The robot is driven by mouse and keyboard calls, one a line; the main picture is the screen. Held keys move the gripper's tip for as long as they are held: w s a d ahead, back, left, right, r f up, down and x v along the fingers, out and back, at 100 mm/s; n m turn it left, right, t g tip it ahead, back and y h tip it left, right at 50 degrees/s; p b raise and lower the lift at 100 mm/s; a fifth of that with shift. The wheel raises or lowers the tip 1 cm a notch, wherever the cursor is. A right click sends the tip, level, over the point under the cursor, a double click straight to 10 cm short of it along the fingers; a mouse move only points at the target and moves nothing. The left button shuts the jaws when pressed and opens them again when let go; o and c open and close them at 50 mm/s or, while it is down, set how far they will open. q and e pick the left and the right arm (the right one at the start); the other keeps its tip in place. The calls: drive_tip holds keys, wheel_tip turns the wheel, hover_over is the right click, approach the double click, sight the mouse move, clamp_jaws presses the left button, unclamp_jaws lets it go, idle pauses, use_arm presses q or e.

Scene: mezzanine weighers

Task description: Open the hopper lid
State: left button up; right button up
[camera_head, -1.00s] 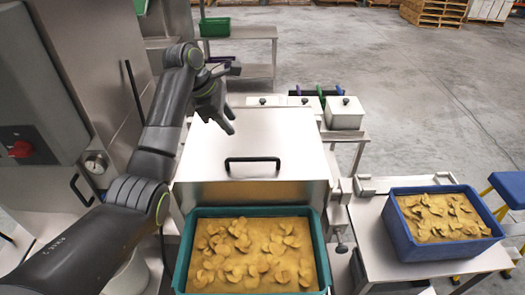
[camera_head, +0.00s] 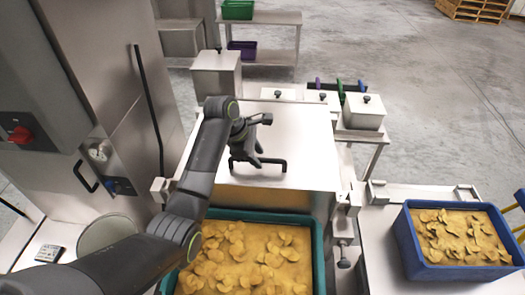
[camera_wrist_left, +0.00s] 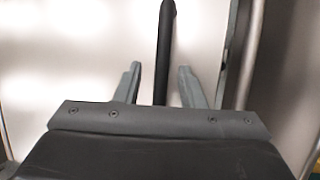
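The hopper lid (camera_head: 300,147) is a plain steel panel, lying closed over the hopper above a teal crate (camera_head: 322,255). Its black bar handle (camera_head: 273,161) is near the lid's front edge. My left gripper (camera_head: 248,160) is at the left part of the handle. In the left wrist view, the two grey fingers of the gripper (camera_wrist_left: 160,78) are apart, with the dark handle bar (camera_wrist_left: 165,50) running between them and a gap on each side. The gripper partly hides the handle's left end in the head view. My right gripper is not in view.
The teal crate of yellow chips stands in front of the hopper. A blue crate (camera_head: 407,243) of chips is on the right bench. Lidded steel bins (camera_head: 364,113) stand behind the lid. A steel cabinet with a red switch (camera_head: 20,135) is at the left.

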use_arm(q)
drive_tip(key=shift+s+a, duration=0.1)
drive_tip(key=shift+s, duration=0.05)
drive_tip(key=shift+c, duration=1.4)
clamp_jaws()
drive_tip(key=shift+r, duration=0.1)
drive_tip(key=w+r, duration=0.5)
drive_tip(key=r, duration=0.5)
drive_tip(key=w+r, duration=0.4)
drive_tip(key=r, duration=0.6)
drive_tip(key=shift+w, duration=0.4)
